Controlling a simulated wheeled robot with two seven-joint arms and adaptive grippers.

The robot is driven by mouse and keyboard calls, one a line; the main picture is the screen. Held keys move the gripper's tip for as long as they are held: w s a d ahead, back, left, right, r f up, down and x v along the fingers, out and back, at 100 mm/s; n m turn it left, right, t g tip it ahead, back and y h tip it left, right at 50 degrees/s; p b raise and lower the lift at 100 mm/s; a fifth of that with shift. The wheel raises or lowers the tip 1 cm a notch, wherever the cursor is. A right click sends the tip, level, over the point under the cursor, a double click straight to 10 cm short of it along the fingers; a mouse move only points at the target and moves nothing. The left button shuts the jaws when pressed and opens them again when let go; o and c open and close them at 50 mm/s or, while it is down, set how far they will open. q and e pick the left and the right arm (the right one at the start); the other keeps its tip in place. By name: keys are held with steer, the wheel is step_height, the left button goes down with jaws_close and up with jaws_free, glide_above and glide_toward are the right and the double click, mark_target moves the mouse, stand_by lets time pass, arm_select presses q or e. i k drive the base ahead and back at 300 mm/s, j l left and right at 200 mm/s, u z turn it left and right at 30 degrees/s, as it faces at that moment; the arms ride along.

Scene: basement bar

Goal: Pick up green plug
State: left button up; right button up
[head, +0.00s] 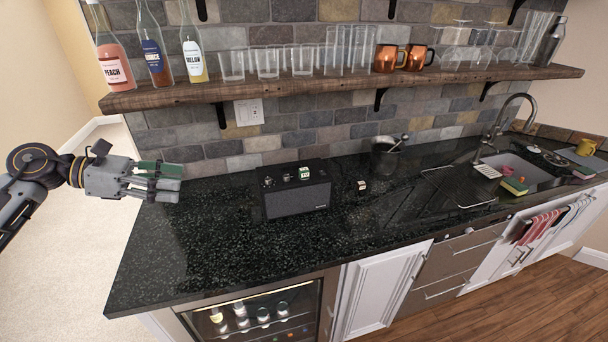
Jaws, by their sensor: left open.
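A small block with a green face (304,174), which looks like the green plug, sits on top of the black speaker box (298,200) at the middle of the counter. My left gripper (178,183) is at the far left, over the counter's left end and well to the left of the box. It is open. A green patch shows along its upper finger; I cannot tell whether that is part of the gripper. My right gripper is out of view.
A small cream and black block (361,187) lies right of the box. A wooden shelf (340,85) with bottles and glasses overhangs the counter. The front left counter (200,245) is clear.

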mark_target(303, 172)
steer(key=i+l, duration=0.8)
